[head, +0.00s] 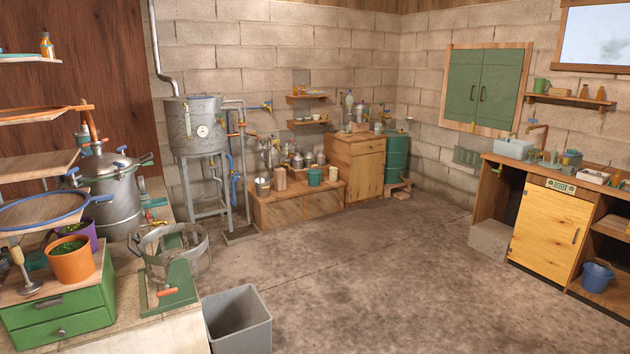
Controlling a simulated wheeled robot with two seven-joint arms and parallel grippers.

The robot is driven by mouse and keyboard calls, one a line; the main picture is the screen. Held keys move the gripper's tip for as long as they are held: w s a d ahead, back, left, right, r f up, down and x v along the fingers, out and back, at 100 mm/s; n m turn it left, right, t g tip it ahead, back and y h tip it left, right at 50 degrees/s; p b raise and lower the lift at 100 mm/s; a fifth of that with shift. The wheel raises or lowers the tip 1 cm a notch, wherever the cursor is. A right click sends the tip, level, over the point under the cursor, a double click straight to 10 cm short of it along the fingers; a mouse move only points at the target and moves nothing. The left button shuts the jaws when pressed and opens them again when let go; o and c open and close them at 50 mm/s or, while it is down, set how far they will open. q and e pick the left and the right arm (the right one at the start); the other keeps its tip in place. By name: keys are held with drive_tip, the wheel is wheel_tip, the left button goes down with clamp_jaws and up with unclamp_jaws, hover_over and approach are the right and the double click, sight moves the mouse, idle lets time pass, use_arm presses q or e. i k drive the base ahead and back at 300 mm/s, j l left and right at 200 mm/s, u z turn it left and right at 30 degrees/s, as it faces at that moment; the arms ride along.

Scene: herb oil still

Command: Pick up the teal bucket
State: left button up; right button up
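A small teal bucket (315,178) stands upright on the low wooden bench (298,204) at the back of the room, in the head view. It is small and far off, and its inside cannot be made out. A silver metal pail (262,187) and a tan block (280,179) stand to its left on the same bench. A small light-coloured object (333,174) is just to its right. Neither of my grippers is in view.
The concrete floor (370,275) is clear across the middle. A grey open bin (238,322) stands at the front left beside the cluttered worktop. A blue bucket (597,277) sits under the right counter. A green barrel (397,157) stands right of the wooden cabinet (357,165).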

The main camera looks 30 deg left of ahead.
sight(314, 175)
drive_tip(key=i+j+u, duration=0.35)
drive_tip(key=i, duration=0.8)
drive_tip(key=i+j+u, duration=0.1)
drive_tip(key=i+u, duration=0.3)
drive_tip(key=i, duration=4.8)
